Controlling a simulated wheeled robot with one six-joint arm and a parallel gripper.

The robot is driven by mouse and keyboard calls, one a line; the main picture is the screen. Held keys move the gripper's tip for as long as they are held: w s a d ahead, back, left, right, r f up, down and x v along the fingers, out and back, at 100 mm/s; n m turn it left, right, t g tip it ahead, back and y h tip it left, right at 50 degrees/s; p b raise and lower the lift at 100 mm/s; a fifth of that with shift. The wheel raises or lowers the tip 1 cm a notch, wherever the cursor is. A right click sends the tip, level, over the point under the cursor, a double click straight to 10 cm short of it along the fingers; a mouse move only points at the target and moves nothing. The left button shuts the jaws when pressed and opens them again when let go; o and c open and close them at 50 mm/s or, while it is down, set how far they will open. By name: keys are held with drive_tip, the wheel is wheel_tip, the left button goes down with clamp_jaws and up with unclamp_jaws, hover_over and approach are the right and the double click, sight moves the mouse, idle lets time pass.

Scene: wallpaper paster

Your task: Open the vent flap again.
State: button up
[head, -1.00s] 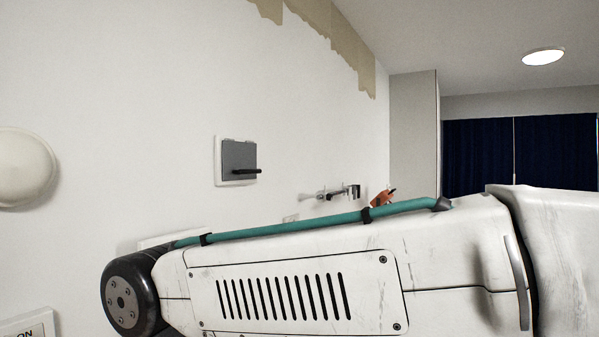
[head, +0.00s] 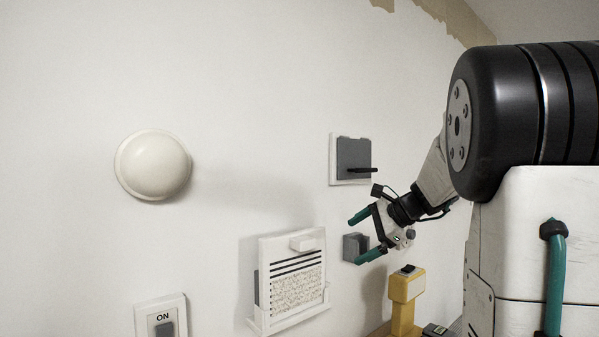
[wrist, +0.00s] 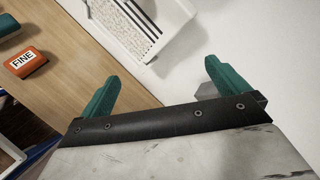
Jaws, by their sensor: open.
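A dark grey plate with a black bar handle (head: 354,158), which looks like the vent flap, lies flat in a white frame on the wall in the head view. A white slotted panel (head: 291,277) with a small knob and a speckled lower part stands lower left; it also shows at the top of the wrist view (wrist: 122,22). My gripper (head: 363,235) is open and empty, below the grey plate and right of the slotted panel. In the wrist view its teal fingers (wrist: 161,76) are spread with nothing between them.
A small grey block (head: 352,248) on the wall appears close to my fingers. A yellow stand (head: 402,308) is below. A round white dome (head: 153,165) and an ON switch (head: 162,318) are at left. An orange FINE block (wrist: 26,62) lies on the wooden surface (wrist: 62,65).

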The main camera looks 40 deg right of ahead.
drive_tip(key=w+d+r+m+t+h, duration=0.25)
drive_tip(key=d+r+m+t, duration=0.25)
drive_tip(key=d+r+m, duration=0.6)
drive_tip(key=m+t, duration=0.2)
drive_tip(key=t, duration=0.1)
approach(368, 169)
drive_tip(key=w, duration=1)
drive_tip(key=shift+w+a, duration=0.35)
drive_tip(key=shift+w, duration=0.05)
drive_tip(key=c, duration=1.1)
drive_tip(key=shift+o, duration=0.2)
drive_tip(key=shift+a+r, duration=0.1)
